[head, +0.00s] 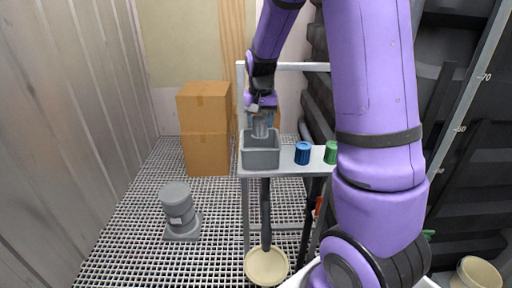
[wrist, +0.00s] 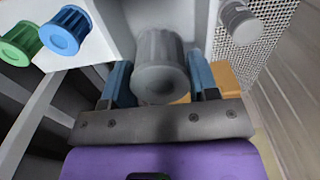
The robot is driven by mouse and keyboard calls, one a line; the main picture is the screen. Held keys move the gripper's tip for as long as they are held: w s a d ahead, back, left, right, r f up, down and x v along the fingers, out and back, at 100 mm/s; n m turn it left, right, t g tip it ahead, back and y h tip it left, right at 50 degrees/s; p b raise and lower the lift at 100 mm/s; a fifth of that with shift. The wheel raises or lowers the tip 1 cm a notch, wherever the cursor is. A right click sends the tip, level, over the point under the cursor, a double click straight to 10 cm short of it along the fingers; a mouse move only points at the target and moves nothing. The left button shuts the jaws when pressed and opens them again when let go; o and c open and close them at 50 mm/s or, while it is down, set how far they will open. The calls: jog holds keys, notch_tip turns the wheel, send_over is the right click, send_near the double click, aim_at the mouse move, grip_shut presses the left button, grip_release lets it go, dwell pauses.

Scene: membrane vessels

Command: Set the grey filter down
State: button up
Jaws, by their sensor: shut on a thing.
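My gripper (head: 262,110) is shut on the grey filter (head: 261,128), a ribbed grey cylinder. In the wrist view the filter (wrist: 160,65) sits between the two blue-grey fingers of my gripper (wrist: 160,82). In the head view the filter's lower end overlaps the opening of a grey open-topped bin (head: 261,160) on the shelf. I cannot tell whether it touches the bin's floor.
A blue ribbed filter (head: 302,153) and a green one (head: 330,152) stand on the pale shelf (head: 287,166) right of the bin. Stacked cardboard boxes (head: 206,130) are behind left. A grey canister (head: 178,207) and a cream bowl (head: 266,268) are lower down.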

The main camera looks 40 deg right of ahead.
jog(key=shift+f, duration=4)
jog(key=shift+f, duration=0.1)
jog(key=o, duration=0.9)
